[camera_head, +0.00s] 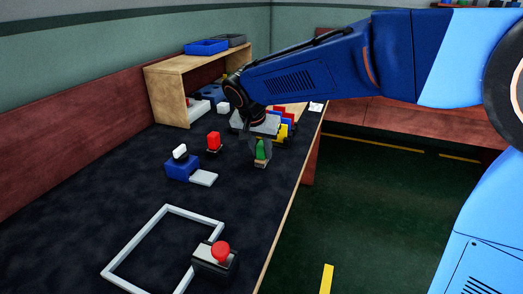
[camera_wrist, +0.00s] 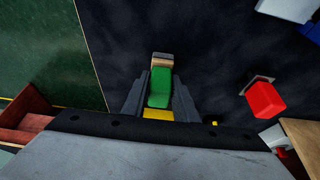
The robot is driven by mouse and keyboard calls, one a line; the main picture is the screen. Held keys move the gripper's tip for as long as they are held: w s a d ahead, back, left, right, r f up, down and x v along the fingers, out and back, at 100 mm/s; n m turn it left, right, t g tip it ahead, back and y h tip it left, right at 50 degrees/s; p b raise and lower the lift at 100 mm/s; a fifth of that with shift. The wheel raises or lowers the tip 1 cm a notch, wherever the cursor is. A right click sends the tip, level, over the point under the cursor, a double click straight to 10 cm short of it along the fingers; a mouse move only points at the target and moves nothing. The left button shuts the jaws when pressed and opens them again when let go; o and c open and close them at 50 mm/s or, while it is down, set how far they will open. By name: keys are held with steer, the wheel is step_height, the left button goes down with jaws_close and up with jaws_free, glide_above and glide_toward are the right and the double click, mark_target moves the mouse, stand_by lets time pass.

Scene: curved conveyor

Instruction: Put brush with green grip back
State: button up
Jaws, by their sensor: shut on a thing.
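The brush with the green grip (camera_head: 261,150) is between the fingers of my gripper (camera_head: 258,146), over the dark table near its right edge. In the wrist view the green grip (camera_wrist: 160,88) sits between the two grey fingers of my gripper (camera_wrist: 159,92), with a tan end beyond it. A yellow part shows just below the grip in that view. My gripper is shut on the brush. I cannot tell whether the brush touches the table.
A red block on a small base (camera_head: 214,142) stands left of my gripper; the red block also shows in the wrist view (camera_wrist: 265,99). A blue block with a white top (camera_head: 182,165), a white frame (camera_head: 136,238) and a red button box (camera_head: 217,260) lie nearer. Coloured dividers (camera_head: 285,122) stand behind. A wooden shelf (camera_head: 165,95) is at back left.

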steer(key=shift+f, duration=0.15)
steer(key=o, duration=1)
steer(key=shift+o, duration=0.2)
steer(key=v, duration=1.2)
steer(key=s+d+f+n, duration=0.1)
steer(key=s+d, duration=0.2)
steer(key=d, duration=0.4)
steer(key=s+d+f+y, duration=0.1)
steer(key=s+d, duration=0.3)
steer(key=d, duration=0.3)
steer(key=s+d+f+n, duration=0.1)
steer(key=s+d, duration=0.2)
steer(key=d, duration=0.4)
steer(key=s+d+f+n, duration=0.1)
steer(key=s+d+f, duration=0.4)
steer(key=s, duration=0.2)
steer(key=s+d+f+n, duration=0.1)
steer(key=s+d+f, duration=0.4)
steer(key=s, duration=0.3)
steer(key=shift+s+d+f+y, duration=0.25)
steer(key=shift+f+y, duration=0.05)
steer(key=shift+f, duration=0.4)
